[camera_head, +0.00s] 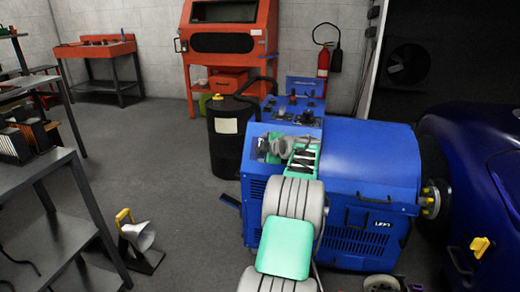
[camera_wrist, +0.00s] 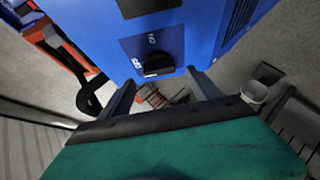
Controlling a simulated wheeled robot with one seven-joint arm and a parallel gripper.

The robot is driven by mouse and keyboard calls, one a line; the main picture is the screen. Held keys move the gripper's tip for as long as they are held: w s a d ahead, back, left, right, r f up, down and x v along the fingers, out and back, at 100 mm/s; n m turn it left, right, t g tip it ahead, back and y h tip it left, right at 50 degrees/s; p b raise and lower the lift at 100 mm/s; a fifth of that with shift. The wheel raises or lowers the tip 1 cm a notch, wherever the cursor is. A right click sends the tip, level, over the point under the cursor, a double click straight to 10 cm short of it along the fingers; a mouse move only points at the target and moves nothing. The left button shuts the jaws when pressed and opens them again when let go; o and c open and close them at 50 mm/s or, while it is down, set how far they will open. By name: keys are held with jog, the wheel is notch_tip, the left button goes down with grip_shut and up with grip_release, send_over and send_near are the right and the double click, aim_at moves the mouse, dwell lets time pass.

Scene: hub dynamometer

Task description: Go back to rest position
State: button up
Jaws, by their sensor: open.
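My gripper (camera_wrist: 162,80) is open in the wrist view, its two dark fingers spread apart with nothing held between them. Just beyond the fingertips is a black rotary knob (camera_wrist: 158,65) on a dark label panel, with lettering that looks like ON and OFF. The fingers do not visibly touch the knob. In the head view my grey and green arm reaches forward to the blue dynamometer cabinet (camera_head: 365,155). My gripper (camera_head: 268,147) is at the cabinet's upper left, below the control panel (camera_head: 295,113); its fingertips are hard to make out there.
A black drum (camera_head: 230,150) stands left behind the cabinet. A dark blue car (camera_head: 475,165) is close on the right. A metal shelf (camera_head: 55,170) is at the left, with a work lamp (camera_head: 138,237) on the floor beside it. The floor between shelf and drum is clear.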

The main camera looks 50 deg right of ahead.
jog(key=shift+v, duration=2)
